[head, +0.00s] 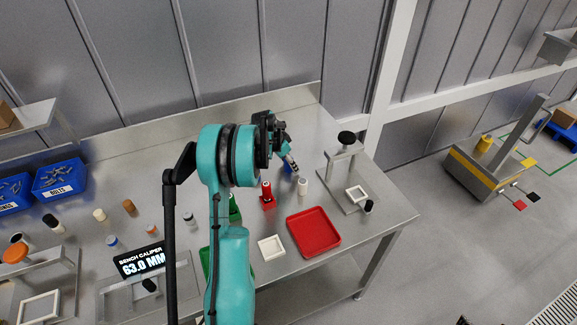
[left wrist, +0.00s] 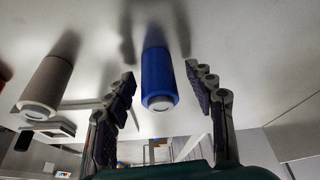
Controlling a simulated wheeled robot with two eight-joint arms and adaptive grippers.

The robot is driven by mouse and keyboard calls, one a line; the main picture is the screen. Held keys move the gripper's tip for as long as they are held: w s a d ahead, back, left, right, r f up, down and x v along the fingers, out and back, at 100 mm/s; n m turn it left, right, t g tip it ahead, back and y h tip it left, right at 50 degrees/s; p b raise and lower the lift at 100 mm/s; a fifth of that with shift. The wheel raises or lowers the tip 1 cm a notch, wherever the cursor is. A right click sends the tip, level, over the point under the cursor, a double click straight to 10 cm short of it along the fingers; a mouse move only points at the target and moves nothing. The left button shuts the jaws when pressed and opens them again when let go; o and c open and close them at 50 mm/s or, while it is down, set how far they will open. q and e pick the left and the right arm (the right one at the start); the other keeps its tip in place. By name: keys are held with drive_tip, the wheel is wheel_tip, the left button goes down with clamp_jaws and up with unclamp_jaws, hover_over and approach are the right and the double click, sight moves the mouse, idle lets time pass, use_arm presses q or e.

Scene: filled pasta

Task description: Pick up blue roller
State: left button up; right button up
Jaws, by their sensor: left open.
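The blue roller (left wrist: 159,80) stands between the two fingers of my left gripper (left wrist: 160,75) in the left wrist view, with a gap on each side. The gripper is open and not touching it. In the head view the left gripper (head: 290,162) is over the back right of the bench, and only a small bit of the blue roller (head: 288,168) shows beside its fingers. The rest is hidden. My right gripper is not in view.
A pale roller (head: 303,187) stands close by; a pale roller also shows in the left wrist view (left wrist: 47,85). Blue bins (head: 58,178) stand far left.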

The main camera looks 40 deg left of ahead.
use_arm(q)
drive_tip(key=shift+s+r, duration=0.1)
clamp_jaws()
